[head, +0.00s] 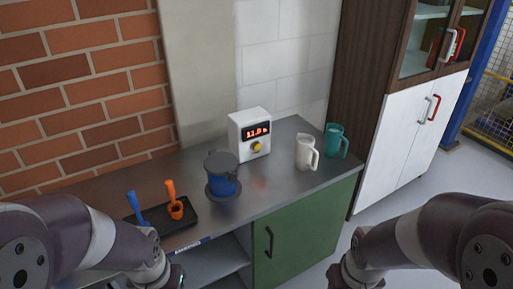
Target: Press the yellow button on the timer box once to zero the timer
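The white timer box (248,120) stands at the back of the metal counter, against the wall. Its dark display shows red digits that look like 11.9. The round yellow button (257,147) is on its front face, below the display, and nothing touches it. My two arms come in from the lower left and lower right corners. Their wrists reach the bottom edge, well in front of the box. The fingers of both grippers lie out of the picture.
A dark blue pot (222,178) stands left of the box. A white jug (306,152) and a teal jug (336,141) stand right. A black tray (181,222) holds an orange scoop (174,207) and a blue-handled tool (135,209). The counter (270,187) before the box is clear.

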